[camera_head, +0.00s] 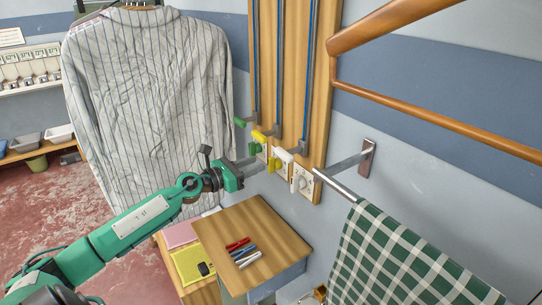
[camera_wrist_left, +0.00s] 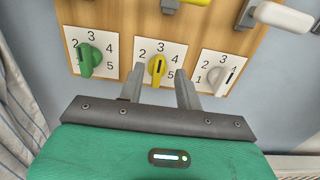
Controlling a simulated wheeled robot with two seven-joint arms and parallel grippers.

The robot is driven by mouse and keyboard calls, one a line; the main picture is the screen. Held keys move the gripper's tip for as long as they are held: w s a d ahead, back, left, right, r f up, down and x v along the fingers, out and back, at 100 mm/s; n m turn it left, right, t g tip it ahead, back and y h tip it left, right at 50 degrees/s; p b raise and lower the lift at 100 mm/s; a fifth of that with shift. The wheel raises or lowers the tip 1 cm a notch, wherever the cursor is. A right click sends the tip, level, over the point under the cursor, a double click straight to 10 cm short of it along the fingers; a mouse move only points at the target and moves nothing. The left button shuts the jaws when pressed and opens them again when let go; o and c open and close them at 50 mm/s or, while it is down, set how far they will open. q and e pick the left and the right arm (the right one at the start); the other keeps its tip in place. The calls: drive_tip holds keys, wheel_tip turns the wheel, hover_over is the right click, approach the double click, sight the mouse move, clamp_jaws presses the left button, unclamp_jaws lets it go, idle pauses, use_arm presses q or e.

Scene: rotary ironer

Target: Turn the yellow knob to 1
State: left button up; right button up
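The yellow knob (camera_wrist_left: 157,68) sits on the middle white dial plate (camera_wrist_left: 170,49), between a green and a white knob. The numbers 2, 3, 4 and 5 show around it; the spot for 1 is hidden near my left finger. The knob's grip points down toward my gripper; its exact setting is hard to tell. My left gripper (camera_wrist_left: 160,88) is open, its two fingers apart, one on each side just below the knob. In the head view the yellow knob (camera_head: 275,163) is small, with my left gripper (camera_head: 255,166) close in front. My right gripper is not in view.
The green knob (camera_wrist_left: 88,60) and white knob (camera_wrist_left: 221,79) flank it closely. Yellow (camera_head: 260,137) and white (camera_head: 283,154) lever handles stick out above. A striped shirt (camera_head: 145,100) hangs left, a wooden cabinet (camera_head: 270,225) stands below, and a checked cloth (camera_head: 400,260) hangs at right.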

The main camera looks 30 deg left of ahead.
sight(268, 159)
use_arm(q)
drive_tip(key=p+x, duration=0.2)
drive_tip(key=x, duration=0.4)
drive_tip(key=shift+r, duration=0.1)
drive_tip(key=shift+w+d, duration=0.2)
drive_tip(key=shift+w, duration=0.2)
drive_tip(key=shift+c, duration=0.2)
clamp_jaws()
